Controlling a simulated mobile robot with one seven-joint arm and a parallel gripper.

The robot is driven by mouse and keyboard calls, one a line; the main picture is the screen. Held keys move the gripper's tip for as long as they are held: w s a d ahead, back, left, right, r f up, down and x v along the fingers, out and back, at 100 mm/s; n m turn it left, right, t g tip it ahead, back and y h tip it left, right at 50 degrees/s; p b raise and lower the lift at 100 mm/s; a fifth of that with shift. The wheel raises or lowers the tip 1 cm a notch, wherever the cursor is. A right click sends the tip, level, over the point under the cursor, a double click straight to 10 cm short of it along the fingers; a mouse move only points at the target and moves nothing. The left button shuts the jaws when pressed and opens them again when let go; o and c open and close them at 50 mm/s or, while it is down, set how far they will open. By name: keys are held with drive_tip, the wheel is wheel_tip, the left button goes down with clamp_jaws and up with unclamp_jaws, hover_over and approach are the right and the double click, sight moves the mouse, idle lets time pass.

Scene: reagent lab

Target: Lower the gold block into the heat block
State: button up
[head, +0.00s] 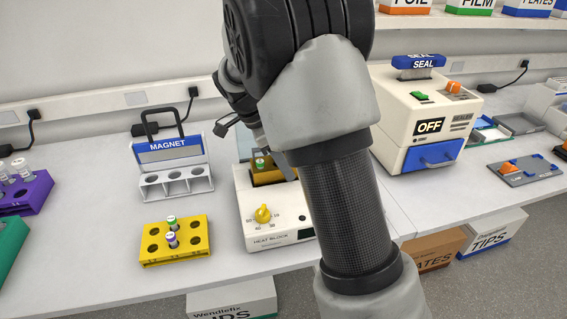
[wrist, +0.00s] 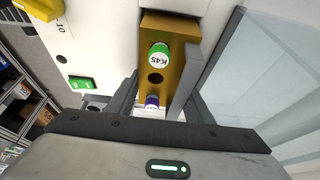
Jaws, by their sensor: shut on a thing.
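The gold block (wrist: 166,28) holds a green-capped vial marked K45 (wrist: 160,57) and a purple-capped vial (wrist: 152,101), with an empty hole between them. My gripper (wrist: 155,92) is shut on the gold block, one finger on each side. In the head view the gold block (head: 268,177) is at the top opening of the white heat block (head: 282,236), partly hidden by my arm. I cannot tell how deep the gold block sits.
A yellow rack (head: 148,253) with two capped vials stands left of the heat block. A white magnet rack (head: 176,188) is behind it. A sealer marked OFF (head: 415,100) stands to the right. The bench's front edge is close to the heat block.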

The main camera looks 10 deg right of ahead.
drive_tip(key=shift+s+a+f, duration=0.1)
drive_tip(key=shift+s+f, duration=0.15)
drive_tip(key=shift+f, duration=0.55)
drive_tip(key=shift+s+a+f, duration=0.1)
drive_tip(key=shift+s+f, duration=0.1)
drive_tip(key=shift+f, duration=0.6)
drive_tip(key=o, duration=1.6)
drive_tip(key=shift+w+f, duration=0.1)
drive_tip(key=shift+o, duration=0.2)
drive_tip(key=d+r+p+v, duration=0.1)
drive_tip(key=d+p+v, duration=0.1)
drive_tip(key=v, duration=1.8)
drive_tip(key=s+d+r+n+t+y+p, duration=0.35)
drive_tip(key=s+r+n+p, duration=0.45)
drive_tip(key=s, duration=0.4)
drive_tip(key=s+r+n+t+y+p, duration=0.1)
drive_tip(key=s+n+t+p, duration=0.1)
drive_tip(key=s+n, duration=0.8)
drive_tip(key=shift+s+d+p, duration=0.4)
drive_tip(key=shift+s+d, duration=0.05)
drive_tip(key=shift+s, duration=0.55)
